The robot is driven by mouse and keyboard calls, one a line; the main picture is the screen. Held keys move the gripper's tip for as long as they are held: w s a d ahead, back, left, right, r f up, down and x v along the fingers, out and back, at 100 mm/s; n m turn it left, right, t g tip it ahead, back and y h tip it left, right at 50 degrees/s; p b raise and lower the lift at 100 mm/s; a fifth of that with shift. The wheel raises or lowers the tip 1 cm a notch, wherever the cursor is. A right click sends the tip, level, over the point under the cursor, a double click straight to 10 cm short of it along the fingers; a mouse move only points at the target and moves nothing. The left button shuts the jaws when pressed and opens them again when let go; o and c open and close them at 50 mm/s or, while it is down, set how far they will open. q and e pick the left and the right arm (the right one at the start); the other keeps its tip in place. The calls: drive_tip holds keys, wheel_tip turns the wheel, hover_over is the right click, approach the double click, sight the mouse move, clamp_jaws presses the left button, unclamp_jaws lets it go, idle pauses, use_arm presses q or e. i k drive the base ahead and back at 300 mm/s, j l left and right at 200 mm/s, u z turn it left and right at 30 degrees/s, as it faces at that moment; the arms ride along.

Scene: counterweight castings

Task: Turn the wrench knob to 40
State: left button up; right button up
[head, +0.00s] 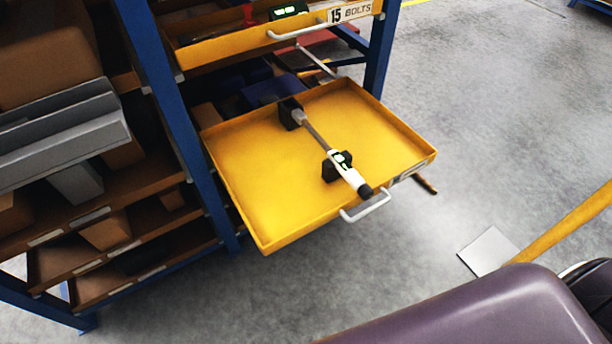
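The wrench (319,139) lies across black supports in an open yellow drawer (254,200) of a blue rack. Its grey shaft runs from a black block at the back of the drawer to a white handle section at the front. The knob (365,190) seems to be the dark end of the handle, close to the drawer's front edge and its white pull handle (368,208). The scale and its setting are too small to read. Neither of my grippers shows in the head view.
Above is another yellow drawer (235,50) labelled 15 BOLTS, holding a device with a green display (288,10). Blue rack posts (378,55) flank the open drawer. Shelves with boxes fill the left. A purple rounded surface (480,310) is at the lower right. Grey floor (480,130) to the right is mostly clear.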

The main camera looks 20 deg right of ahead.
sight(365, 193)
drive_tip(key=i+l+u, duration=0.1)
drive_tip(key=u, duration=0.35)
drive_tip(key=l+u, duration=0.3)
drive_tip(key=u, duration=0.15)
drive_tip(key=l+z, duration=0.1)
drive_tip(key=l, duration=1.2)
drive_tip(key=l+u, duration=0.35)
drive_tip(key=l, duration=0.35)
drive_tip(key=l+u, duration=0.35)
drive_tip(key=l, duration=0.35)
drive_tip(key=l+u, duration=0.35)
drive_tip(key=l, duration=0.35)
drive_tip(key=k, duration=0.05)
